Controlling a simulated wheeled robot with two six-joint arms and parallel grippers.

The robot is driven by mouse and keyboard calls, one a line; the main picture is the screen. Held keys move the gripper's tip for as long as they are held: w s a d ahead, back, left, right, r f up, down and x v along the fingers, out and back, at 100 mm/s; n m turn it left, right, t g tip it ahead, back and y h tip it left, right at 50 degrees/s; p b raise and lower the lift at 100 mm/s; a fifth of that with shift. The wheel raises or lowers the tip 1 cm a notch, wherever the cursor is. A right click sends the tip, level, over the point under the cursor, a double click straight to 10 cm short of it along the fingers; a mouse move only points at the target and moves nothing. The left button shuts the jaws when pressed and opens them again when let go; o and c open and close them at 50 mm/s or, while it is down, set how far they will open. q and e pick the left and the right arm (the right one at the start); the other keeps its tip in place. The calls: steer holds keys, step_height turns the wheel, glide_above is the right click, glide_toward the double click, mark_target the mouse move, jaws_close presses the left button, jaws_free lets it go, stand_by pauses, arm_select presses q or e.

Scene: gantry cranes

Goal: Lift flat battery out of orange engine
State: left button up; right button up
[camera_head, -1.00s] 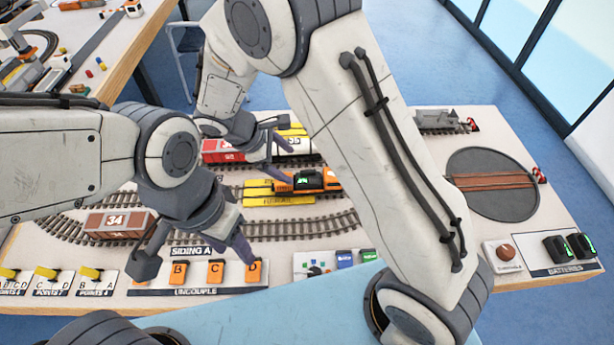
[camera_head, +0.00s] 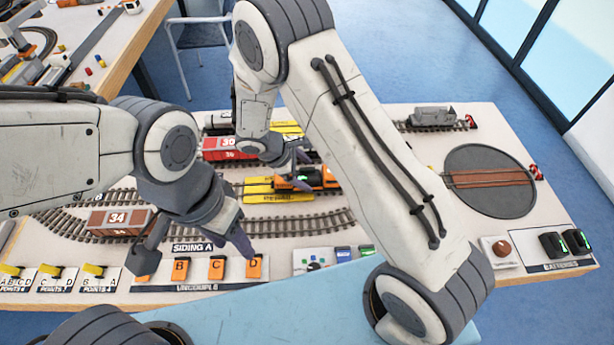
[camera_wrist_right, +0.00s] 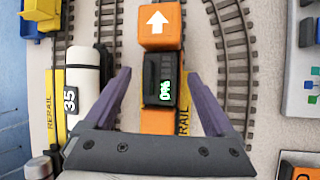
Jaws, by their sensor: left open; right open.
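The orange engine (camera_head: 318,176) stands on a track in the middle of the layout. In the right wrist view its orange end with a white arrow (camera_wrist_right: 160,22) shows. The black battery (camera_wrist_right: 165,82) with a green display sits in the engine. My right gripper (camera_head: 300,168) is over the engine; in the wrist view its open fingers (camera_wrist_right: 160,88) are on either side of the battery, apart from it. Their height above it is hard to tell. My left gripper (camera_head: 200,254) is open and empty above the uncouple switches at the front.
Red wagon 30 (camera_head: 228,150) and a white tank wagon 35 (camera_wrist_right: 88,75) stand on the neighbouring track. Brown wagon 34 (camera_head: 118,222) is at the left. Two black batteries (camera_head: 553,245) sit on a batteries pad at the right, near the turntable (camera_head: 490,198).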

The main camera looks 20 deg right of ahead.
jaws_close()
steer(key=shift+r, duration=0.15)
